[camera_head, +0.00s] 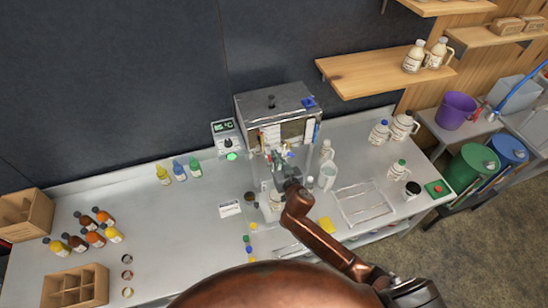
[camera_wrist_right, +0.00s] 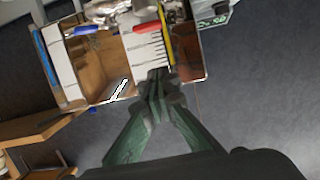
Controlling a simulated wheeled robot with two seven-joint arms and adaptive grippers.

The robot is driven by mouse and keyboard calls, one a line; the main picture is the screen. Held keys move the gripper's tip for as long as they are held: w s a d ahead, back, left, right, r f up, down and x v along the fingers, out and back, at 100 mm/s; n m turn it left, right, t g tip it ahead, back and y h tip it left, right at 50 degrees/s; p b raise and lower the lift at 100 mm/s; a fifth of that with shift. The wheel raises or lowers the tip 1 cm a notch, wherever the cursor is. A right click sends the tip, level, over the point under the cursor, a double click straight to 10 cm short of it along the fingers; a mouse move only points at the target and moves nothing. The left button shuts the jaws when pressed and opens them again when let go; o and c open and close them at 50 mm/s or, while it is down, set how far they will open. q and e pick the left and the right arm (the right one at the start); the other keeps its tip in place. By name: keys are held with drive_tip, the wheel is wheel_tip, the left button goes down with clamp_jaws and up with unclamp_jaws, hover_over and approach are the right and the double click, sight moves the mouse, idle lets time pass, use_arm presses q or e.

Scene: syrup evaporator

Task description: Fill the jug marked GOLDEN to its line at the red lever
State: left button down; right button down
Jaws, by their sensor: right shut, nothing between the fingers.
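The steel evaporator (camera_head: 262,103) stands at the back of the bench, and it also shows close up in the right wrist view (camera_wrist_right: 98,72). There a red lever-like bar (camera_wrist_right: 146,28) lies across a white scale with black ticks, and a blue bar (camera_wrist_right: 82,29) is beside it. My right gripper (camera_head: 280,160) is in front of the evaporator; its fingertips (camera_wrist_right: 157,88) are shut and empty, near the lower end of the scale. A pale jug (camera_head: 275,202) is below the gripper, partly hidden by my arm. No GOLDEN label is readable. My left gripper is out of view.
A clear pitcher (camera_head: 327,176) and a jug (camera_head: 326,150) stand right of the evaporator. Coloured bottles (camera_head: 178,170) stand left. The bench's left middle has free room.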

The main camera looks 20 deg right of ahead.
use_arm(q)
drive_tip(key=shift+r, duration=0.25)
use_arm(e)
drive_tip(key=shift+w+f, duration=0.4)
drive_tip(key=shift+f, duration=0.35)
drive_tip(key=shift+w+f, duration=0.35)
drive_tip(key=shift+f, duration=0.45)
drive_tip(key=shift+w+f, duration=0.4)
drive_tip(key=shift+f, duration=0.35)
